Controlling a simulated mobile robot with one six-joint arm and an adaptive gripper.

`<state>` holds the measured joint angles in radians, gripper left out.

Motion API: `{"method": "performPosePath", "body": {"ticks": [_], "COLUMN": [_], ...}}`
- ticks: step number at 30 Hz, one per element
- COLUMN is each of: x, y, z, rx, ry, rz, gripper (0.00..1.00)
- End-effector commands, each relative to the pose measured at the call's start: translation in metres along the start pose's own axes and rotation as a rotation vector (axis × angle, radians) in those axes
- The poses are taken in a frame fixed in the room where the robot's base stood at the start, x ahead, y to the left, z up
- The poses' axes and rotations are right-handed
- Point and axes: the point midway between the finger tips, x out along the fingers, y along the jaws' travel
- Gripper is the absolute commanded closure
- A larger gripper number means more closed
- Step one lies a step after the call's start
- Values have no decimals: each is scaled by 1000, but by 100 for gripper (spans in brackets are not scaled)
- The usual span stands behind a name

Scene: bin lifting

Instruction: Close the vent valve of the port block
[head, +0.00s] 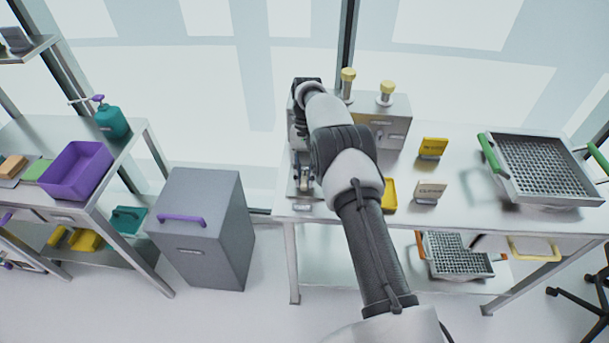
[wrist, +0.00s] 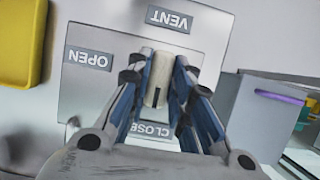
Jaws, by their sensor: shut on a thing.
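In the wrist view, the port block's pale plate (wrist: 84,100) carries the labels VENT (wrist: 169,19), OPEN (wrist: 88,60) and CLOSE (wrist: 151,129). The cream valve handle (wrist: 159,68) lies along the line between VENT and CLOSE, with a dark mark at its lower end near CLOSE. My gripper (wrist: 162,76) is shut on the handle, one blue-padded finger along each side. The fingers and gripper body partly cover the plate and the CLOSE label. In the head view, my gripper (head: 304,180) points down at the left end of the table; my arm hides much around it.
A grey block with yellow knobs (head: 397,108) stands behind my arm. A grey bin (head: 205,230) with a purple handle stands left.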

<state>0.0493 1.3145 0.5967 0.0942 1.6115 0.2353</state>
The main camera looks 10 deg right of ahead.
Motion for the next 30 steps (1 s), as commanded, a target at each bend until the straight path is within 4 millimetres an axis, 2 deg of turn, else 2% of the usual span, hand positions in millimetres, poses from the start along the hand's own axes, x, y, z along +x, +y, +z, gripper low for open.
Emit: {"method": "performPosePath", "body": {"ticks": [2, 9, 20, 23, 30], "x": [2, 2, -3, -14, -56], "y": [0, 0, 0, 0, 0], "z": [0, 0, 1, 5, 23], "rx": [-2, -1, 0, -1, -1], "ry": [-4, -3, 0, 3, 2], "rz": [1, 1, -1, -1, -1], "gripper": [76, 60, 60, 60, 60]}}
